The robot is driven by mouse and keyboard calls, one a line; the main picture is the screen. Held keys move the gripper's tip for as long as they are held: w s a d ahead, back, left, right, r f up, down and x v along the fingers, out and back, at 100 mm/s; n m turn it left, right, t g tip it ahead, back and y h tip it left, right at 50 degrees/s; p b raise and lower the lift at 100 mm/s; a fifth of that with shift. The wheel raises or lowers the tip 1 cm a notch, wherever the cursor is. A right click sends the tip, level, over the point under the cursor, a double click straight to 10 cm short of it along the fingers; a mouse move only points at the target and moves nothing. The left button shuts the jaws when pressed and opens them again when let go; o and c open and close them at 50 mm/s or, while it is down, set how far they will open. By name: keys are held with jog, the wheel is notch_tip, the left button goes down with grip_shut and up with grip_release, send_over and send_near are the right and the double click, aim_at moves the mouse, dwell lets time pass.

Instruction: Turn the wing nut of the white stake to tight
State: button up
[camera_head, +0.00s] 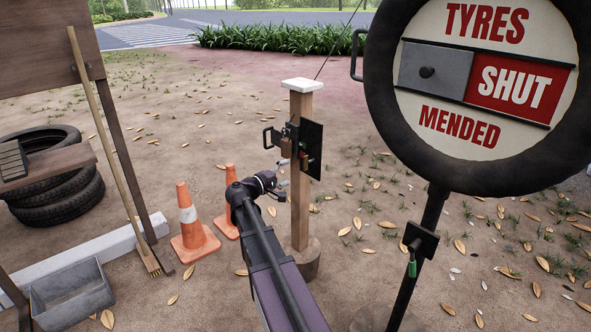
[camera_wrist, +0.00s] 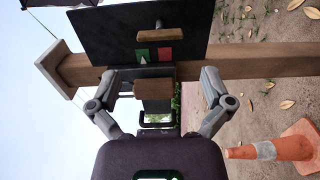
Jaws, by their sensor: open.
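The stake (camera_head: 299,205) is a wooden post with a white cap (camera_head: 301,85), upright in a round base. A black plate (camera_head: 312,135) with dark brackets is fixed near its top. In the wrist view, turned sideways, the plate (camera_wrist: 95,30) carries a small wooden bar on a stub (camera_wrist: 150,38) beside green and red patches (camera_wrist: 153,54). A brown block (camera_wrist: 153,88) on a dark body lies nearer the camera. I cannot tell for sure which piece is the wing nut. My gripper (camera_wrist: 160,75) is open, its fingers either side of the block with gaps; it also shows in the head view (camera_head: 281,180).
Two orange cones (camera_head: 192,220) stand left of the post. A tyre sign (camera_head: 480,85) on a black pole stands close at right. Stacked tyres (camera_head: 50,200), a broom (camera_head: 105,140) and a grey bin (camera_head: 75,292) are at left. Leaf-strewn ground behind the post is clear.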

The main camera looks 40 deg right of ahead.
jog(key=shift+s+a, duration=0.1)
jog(key=shift+a, duration=1.45)
jog(key=shift+s, duration=0.15)
